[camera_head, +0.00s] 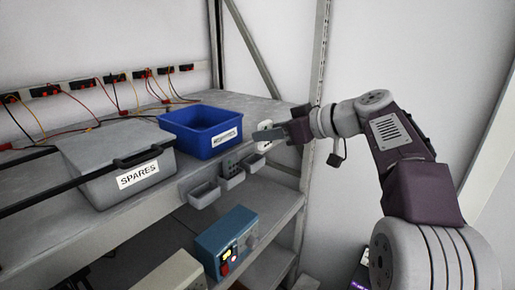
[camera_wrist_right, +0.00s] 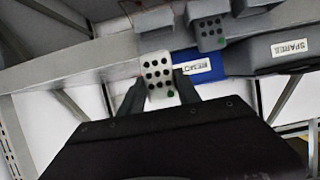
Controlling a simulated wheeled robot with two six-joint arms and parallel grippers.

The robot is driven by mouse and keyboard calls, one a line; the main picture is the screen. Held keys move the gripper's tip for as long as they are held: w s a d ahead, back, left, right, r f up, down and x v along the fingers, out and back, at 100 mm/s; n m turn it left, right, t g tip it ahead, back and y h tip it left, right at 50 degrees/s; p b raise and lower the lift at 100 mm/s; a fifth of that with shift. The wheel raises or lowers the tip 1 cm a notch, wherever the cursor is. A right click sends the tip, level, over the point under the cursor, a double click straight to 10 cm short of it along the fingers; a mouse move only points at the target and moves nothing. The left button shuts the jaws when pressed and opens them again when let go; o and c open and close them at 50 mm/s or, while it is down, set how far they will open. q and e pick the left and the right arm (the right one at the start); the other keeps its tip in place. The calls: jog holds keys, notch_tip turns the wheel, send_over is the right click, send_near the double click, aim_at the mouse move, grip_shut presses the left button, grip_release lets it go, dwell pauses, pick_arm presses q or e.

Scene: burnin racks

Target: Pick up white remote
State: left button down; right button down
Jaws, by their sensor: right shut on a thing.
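The white remote (camera_wrist_right: 157,73) has dark buttons and one green button. In the right wrist view it sits between the two fingers of my right gripper (camera_wrist_right: 158,88), which is shut on it. In the head view the white remote (camera_head: 264,146) shows as a small pale shape at the shelf's front edge, partly hidden by my right gripper (camera_head: 268,136). I cannot tell whether it still touches the shelf edge. My left gripper is in neither view.
A grey remote (camera_wrist_right: 210,34) is beside it, at the shelf front (camera_head: 230,168). A blue bin (camera_head: 180,126) and a grey SPARES box (camera_head: 98,184) stand on the shelf. Small trays (camera_head: 204,196) hang in front. A blue instrument box (camera_head: 209,262) is below.

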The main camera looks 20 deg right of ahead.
jog(key=s+d+r, duration=0.5)
jog(key=d, duration=0.1)
jog(key=shift+s+d, duration=0.15)
jog(key=shift+d, duration=0.25)
